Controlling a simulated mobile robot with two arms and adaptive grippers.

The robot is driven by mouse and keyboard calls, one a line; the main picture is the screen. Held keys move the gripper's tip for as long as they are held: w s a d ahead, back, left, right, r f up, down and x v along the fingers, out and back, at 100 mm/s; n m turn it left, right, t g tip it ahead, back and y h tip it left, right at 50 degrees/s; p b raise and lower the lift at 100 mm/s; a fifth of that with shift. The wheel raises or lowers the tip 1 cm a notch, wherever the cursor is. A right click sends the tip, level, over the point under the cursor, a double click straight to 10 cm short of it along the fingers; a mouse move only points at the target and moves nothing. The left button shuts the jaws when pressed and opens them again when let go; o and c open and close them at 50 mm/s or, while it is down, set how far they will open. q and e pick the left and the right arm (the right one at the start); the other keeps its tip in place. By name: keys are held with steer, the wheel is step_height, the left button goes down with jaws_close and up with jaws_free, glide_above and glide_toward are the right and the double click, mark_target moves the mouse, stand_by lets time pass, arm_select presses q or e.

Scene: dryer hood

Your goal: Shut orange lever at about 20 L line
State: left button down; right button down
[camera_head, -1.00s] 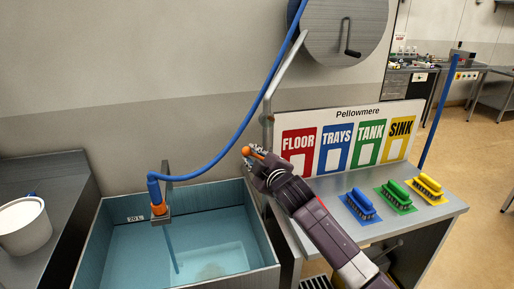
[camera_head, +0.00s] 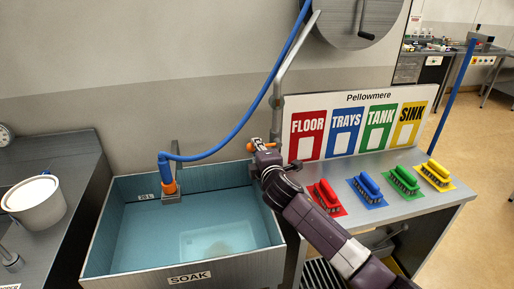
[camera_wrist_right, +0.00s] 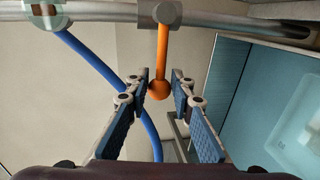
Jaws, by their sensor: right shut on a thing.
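The orange lever (camera_head: 256,145) sits on the grey supply pipe (camera_head: 277,103) beside the soak sink's back right corner. My right gripper (camera_head: 262,152) is at the lever. In the wrist view the lever (camera_wrist_right: 163,55) ends in an orange ball, and my right gripper (camera_wrist_right: 159,88) has its blue-padded fingers on either side of that ball. The blue hose (camera_head: 225,150) ends at an orange nozzle (camera_head: 169,186) clipped to the sink's back wall. No stream shows below the nozzle. The 20 L label (camera_head: 147,197) is on the back wall; the exact water level is hard to tell. My left gripper is out of view.
The soak sink (camera_head: 190,278) holds pale blue water. The bench (camera_head: 430,213) at right carries red (camera_head: 325,197), blue, green and yellow brushes before a sign board (camera_head: 360,122). A white bucket (camera_head: 35,205) stands on the left counter. A hose reel (camera_head: 355,20) hangs above.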

steer(key=shift+w+d+r, duration=0.15)
steer(key=shift+d, duration=0.05)
steer(key=c, duration=2.1)
jaws_free()
steer(key=v, duration=1.1)
steer(key=shift+s+d, duration=0.15)
steer(key=shift+s, duration=0.05)
steer(key=shift+f, duration=0.25)
